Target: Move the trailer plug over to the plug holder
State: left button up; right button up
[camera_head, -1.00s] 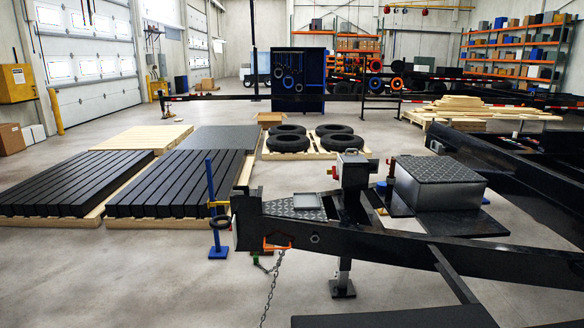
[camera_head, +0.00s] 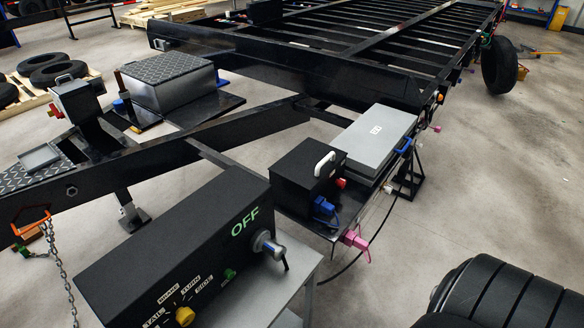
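Several plug-like parts show, and I cannot tell for certain which is the trailer plug or the plug holder. A grey-and-blue plug-like part (camera_head: 267,246) sits on the end of a black control box (camera_head: 165,260) marked OFF. A blue connector (camera_head: 324,210) is on the side of a smaller black box (camera_head: 306,178) with a white handle. A pink connector (camera_head: 355,241) sits low at the platform's edge, beside a thin black cable (camera_head: 375,236). Neither of my grippers is in view.
The black trailer frame (camera_head: 300,75) fills the back. A grey case (camera_head: 374,140) lies beside the small black box. A chain (camera_head: 62,275) hangs at the left. Rounded black ribbed objects (camera_head: 505,295) stand at the lower right. Floor on the right is mostly clear.

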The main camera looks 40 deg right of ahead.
aim_at(265, 243)
jog(key=z, duration=1)
